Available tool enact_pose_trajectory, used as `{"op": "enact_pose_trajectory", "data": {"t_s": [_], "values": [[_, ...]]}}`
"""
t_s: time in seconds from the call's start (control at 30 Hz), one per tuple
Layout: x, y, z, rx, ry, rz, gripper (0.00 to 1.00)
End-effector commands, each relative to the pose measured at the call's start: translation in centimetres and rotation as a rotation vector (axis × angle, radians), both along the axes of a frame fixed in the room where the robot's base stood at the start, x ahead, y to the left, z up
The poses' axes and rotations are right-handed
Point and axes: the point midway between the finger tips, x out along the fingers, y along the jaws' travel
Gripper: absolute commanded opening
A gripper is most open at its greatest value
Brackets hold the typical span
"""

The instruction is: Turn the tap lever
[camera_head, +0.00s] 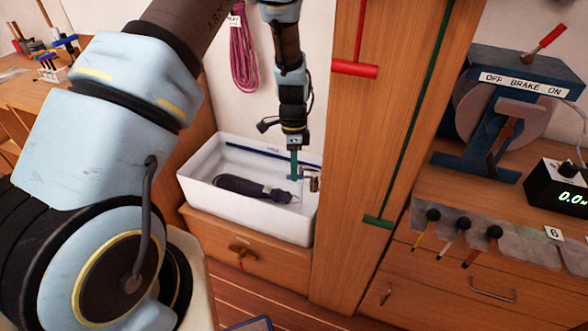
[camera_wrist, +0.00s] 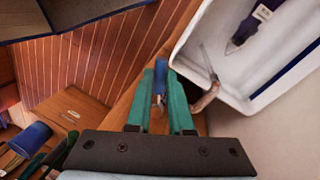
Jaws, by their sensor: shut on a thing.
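The tap (camera_head: 313,181) stands at the right end of the white sink (camera_head: 245,222), a small brownish metal fitting. In the wrist view its curved spout (camera_wrist: 207,98) reaches toward the sink (camera_wrist: 190,40), just right of my fingers. My gripper (camera_head: 294,172) points down over the sink's right end. In the wrist view the teal fingers of my gripper (camera_wrist: 160,82) are shut on the small blue tap lever (camera_wrist: 160,72), which shows between them. The fingers hide part of the lever, and its exact angle is hard to tell.
A wooden panel (camera_head: 350,190) rises close on the right, with red and green T-bars. A pink coil (camera_head: 244,60) hangs behind.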

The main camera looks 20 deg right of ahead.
Motion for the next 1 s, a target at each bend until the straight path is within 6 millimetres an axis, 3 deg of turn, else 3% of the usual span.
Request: {"op": "enact_pose_trajectory", "data": {"t_s": [0.47, 1.0], "values": [[0.1, -0.1, -0.1, -0.002, 0.000, -0.012, 0.00], [2.1, -1.6, 0.0, -0.003, -0.002, -0.432, 0.00]]}}
